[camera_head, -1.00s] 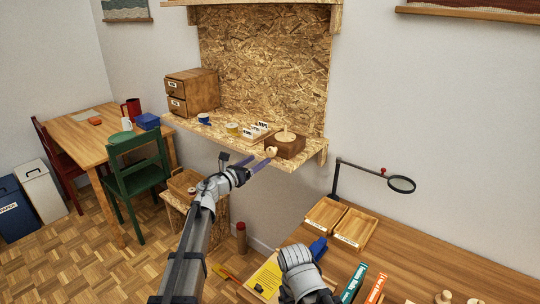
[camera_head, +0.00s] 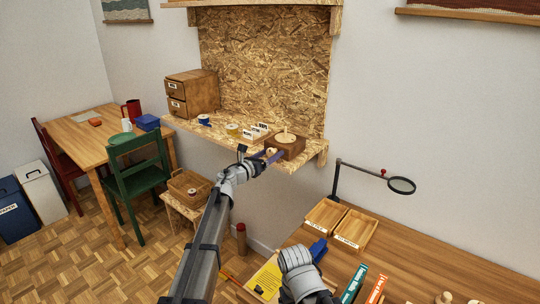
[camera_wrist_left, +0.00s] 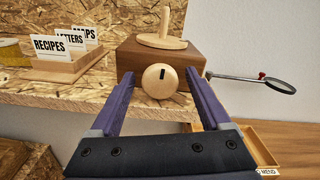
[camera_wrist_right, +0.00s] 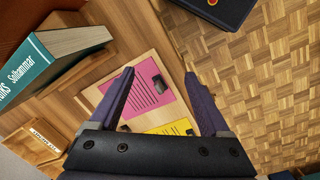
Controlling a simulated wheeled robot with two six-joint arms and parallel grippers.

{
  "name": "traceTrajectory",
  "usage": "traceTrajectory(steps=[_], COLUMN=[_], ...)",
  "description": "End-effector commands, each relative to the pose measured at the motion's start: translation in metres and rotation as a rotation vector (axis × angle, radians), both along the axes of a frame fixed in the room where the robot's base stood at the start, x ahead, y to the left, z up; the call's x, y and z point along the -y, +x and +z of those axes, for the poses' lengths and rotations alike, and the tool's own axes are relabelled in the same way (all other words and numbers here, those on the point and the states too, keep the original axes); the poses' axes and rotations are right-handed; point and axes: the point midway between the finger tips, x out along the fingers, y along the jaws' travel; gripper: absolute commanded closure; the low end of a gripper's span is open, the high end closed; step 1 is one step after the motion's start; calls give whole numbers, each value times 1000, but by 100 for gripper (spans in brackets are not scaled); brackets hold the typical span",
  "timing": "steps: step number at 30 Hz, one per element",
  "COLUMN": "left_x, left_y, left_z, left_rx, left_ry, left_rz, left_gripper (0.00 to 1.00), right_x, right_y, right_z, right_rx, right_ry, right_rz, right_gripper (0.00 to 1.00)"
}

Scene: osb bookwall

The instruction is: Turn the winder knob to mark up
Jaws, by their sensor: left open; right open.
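The winder is a dark brown wooden box (camera_head: 291,149) on the OSB shelf, with a pale round platform and peg on top. It also shows in the left wrist view (camera_wrist_left: 184,54). Its pale round knob (camera_wrist_left: 160,81) is on the front face, with a black mark near the top, leaning slightly right of straight up. My left gripper (camera_head: 271,156) is open, its purple fingers on either side of the knob with gaps visible on both sides. My right gripper (camera_wrist_right: 163,82) is open and empty above a clipboard with pink and yellow sheets (camera_wrist_right: 150,95).
A card holder (camera_wrist_left: 72,63) with labelled cards stands left of the winder on the shelf (camera_wrist_left: 50,92). A magnifier (camera_head: 401,185) on an arm and wooden trays (camera_head: 355,228) are on the desk at right. Books (camera_head: 354,284) stand near my right arm.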

Motion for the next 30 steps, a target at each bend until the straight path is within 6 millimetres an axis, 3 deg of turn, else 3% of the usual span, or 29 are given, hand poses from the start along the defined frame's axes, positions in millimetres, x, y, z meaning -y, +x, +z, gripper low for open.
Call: traceTrajectory(steps=[4,25,30], left_x=[0,-1,-1], left_y=[-1,-1,-1], left_z=[0,0,0], left_rx=[0,0,-15], left_ry=[0,0,-21], left_rz=[0,0,0], left_gripper=[21,100,100], right_x=[0,0,0], right_y=[0,0,0], right_z=[0,0,0], right_rx=[0,0,0], right_ry=[0,0,0], right_rz=[0,0,0], right_gripper=[19,19,19])
